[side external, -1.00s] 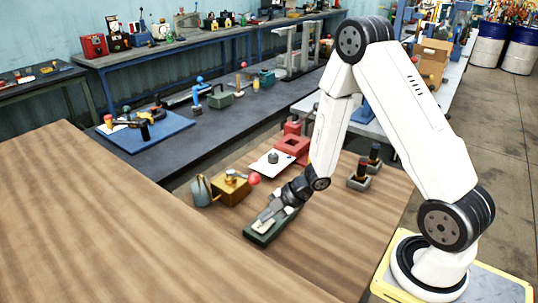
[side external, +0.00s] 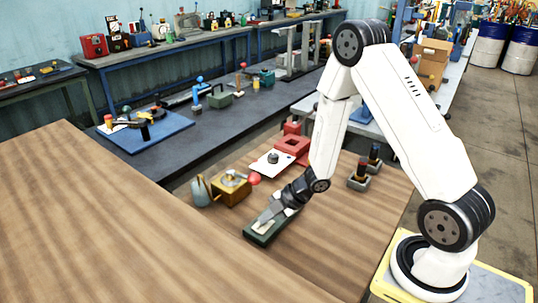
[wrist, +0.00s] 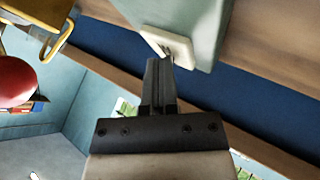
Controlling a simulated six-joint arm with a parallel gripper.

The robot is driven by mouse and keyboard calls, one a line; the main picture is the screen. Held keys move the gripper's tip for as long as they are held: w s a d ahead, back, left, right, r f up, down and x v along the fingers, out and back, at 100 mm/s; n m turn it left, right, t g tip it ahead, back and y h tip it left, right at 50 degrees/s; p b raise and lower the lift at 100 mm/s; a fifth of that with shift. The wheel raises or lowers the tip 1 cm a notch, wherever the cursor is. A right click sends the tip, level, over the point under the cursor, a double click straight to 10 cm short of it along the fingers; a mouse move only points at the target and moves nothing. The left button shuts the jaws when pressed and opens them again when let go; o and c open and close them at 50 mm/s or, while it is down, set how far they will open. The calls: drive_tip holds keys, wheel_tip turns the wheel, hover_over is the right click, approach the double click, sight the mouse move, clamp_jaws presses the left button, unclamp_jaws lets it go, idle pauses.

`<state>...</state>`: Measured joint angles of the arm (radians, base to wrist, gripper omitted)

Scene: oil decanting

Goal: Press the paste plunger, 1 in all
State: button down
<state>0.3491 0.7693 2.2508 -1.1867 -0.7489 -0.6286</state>
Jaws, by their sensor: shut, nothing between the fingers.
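My gripper (side external: 264,220) is shut and empty, tilted down over a dark green block (side external: 258,238) with a pale cream pad on top. In the wrist view my gripper (wrist: 164,60) has its fingertips at the edge of the cream pad (wrist: 168,42) on the green block (wrist: 195,20). They look in contact or very close; I cannot tell which. No part is plainly recognisable as a paste plunger; the cream pad may be it, and the fingers partly cover it in the side view.
A brass box (side external: 232,192) with a red ball (side external: 254,178) and a grey-blue can (side external: 200,191) stand behind-left. A white plate with a dark knob (side external: 272,158), a red block (side external: 292,146) and two dark-handled pieces (side external: 359,175) stand farther back. The wooden table's front left (side external: 110,230) is clear.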

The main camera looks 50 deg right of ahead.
sight(266, 223)
drive_tip(key=shift+r, duration=0.8)
drive_tip(key=shift+r, duration=0.1)
drive_tip(key=shift+r, duration=2.45)
drive_tip(key=shift+w+d+r+m+h, duration=0.2)
drive_tip(key=shift+w+r+m+h, duration=0.1)
drive_tip(key=shift+m+h, duration=0.25)
drive_tip(key=s+a+r+m+g+h, duration=0.2)
drive_tip(key=s+r+m+g+h, duration=0.2)
drive_tip(key=s+m, duration=0.7)
drive_tip(key=r+m+h, duration=0.1)
drive_tip(key=m, duration=0.4)
drive_tip(key=shift+a+r, duration=0.15)
drive_tip(key=shift+a, duration=0.15)
